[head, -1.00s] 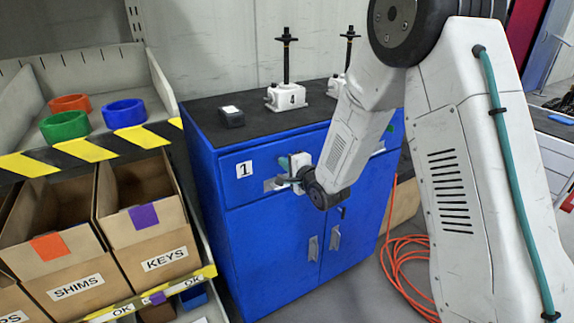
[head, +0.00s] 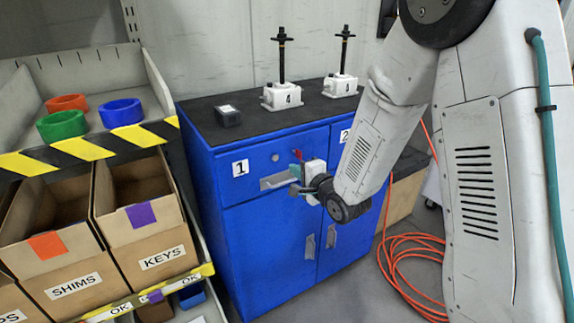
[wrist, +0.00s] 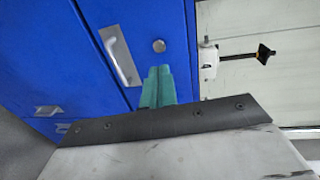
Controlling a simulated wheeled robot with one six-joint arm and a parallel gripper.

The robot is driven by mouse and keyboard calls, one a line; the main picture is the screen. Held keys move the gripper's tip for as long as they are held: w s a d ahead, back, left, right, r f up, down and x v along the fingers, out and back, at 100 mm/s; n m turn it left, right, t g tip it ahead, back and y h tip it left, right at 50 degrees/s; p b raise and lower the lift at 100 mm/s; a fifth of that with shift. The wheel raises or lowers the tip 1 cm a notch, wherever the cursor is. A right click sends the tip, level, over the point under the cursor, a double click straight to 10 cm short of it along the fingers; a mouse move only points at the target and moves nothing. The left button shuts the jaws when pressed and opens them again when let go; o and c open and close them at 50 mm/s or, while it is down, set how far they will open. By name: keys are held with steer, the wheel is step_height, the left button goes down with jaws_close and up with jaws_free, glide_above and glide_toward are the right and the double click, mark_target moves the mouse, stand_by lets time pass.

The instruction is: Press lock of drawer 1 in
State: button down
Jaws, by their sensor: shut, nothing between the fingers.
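Drawer 1 is the blue upper-left drawer front (head: 228,190) of the cabinet, with a white "1" label (head: 240,168). Its lock (head: 276,157) is a small round silver disc above the handle; it also shows in the wrist view (wrist: 159,46). I cannot tell how far it stands out. The drawer's pale handle (head: 279,180) is below the lock, and it shows in the wrist view (wrist: 120,55). My gripper (head: 298,158) is just right of the lock, in front of the cabinet. Its teal fingers (wrist: 157,85) are together and empty, apart from the lock in the wrist view.
Screw jacks (head: 281,96) and a small black box (head: 228,116) stand on the black cabinet top (head: 200,108). A shelf with cardboard bins (head: 150,214) is close on the left. An orange hose (head: 405,285) lies on the floor at right.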

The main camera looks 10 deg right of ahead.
steer(key=shift+v, duration=2.25)
steer(key=s+d+f+n+g+h, duration=0.5)
steer(key=s+d+f+n+g, duration=0.15)
steer(key=s+f+g, duration=0.2)
steer(key=s+r+n+g, duration=0.2)
steer(key=s+r+n, duration=0.2)
steer(key=s+r, duration=0.6)
steer(key=s+r+n+g, duration=0.3)
steer(key=s+r, duration=0.8)
steer(key=s, duration=0.5)
steer(key=shift+n+g, duration=0.35)
steer(key=shift+s+d, duration=0.1)
